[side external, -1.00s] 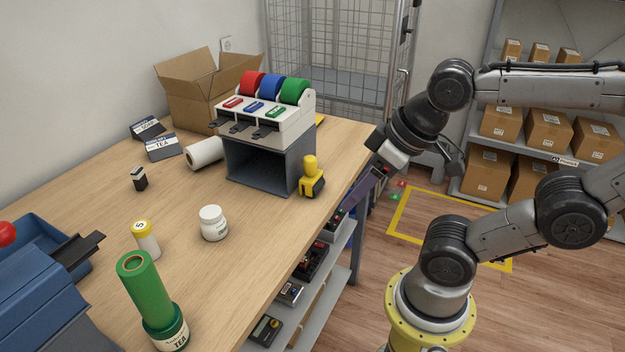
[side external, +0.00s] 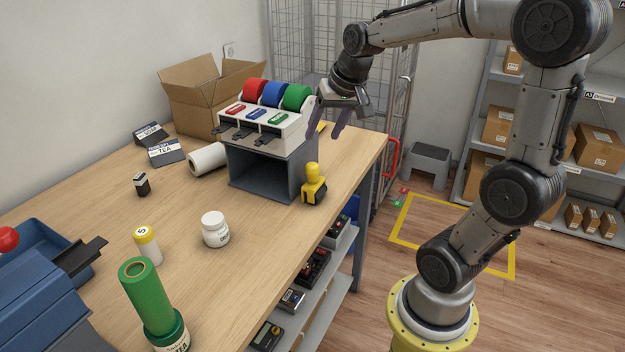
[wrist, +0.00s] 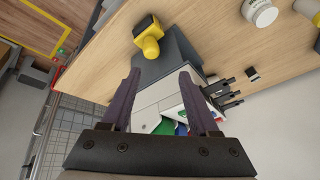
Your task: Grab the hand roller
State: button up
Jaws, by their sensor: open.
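The hand roller (side external: 313,184) appears to be the yellow-handled tool with a black lower part. It stands on the wooden counter beside the dark open-fronted box, near the counter's right edge. In the wrist view the hand roller (wrist: 149,42) is at the top, beyond the fingertips. My gripper (side external: 323,128) is open and empty, behind and above the roller, by the right end of the tape dispenser. Its two purple fingers also show apart in the wrist view (wrist: 159,73). Nothing is between them at close range.
The tape dispenser (side external: 262,128) with red, blue and green rolls sits on the dark box (side external: 246,178), close to my gripper. The counter right of the roller is clear.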

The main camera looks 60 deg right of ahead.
aim_at(314, 166)
jog(key=x, duration=0.6)
jog(key=s+d+x, duration=0.1)
jog(key=x, duration=0.2)
jog(key=shift+d+f, duration=0.1)
jog(key=shift+f, duration=0.15)
jog(key=shift+d+x, duration=0.15)
jog(key=shift+x, duration=1.15)
jog(key=shift+d+x, duration=0.15)
jog(key=shift+x, duration=1.15)
jog(key=shift+w+r, duration=0.1)
jog(key=shift+r, duration=0.05)
grip_shut()
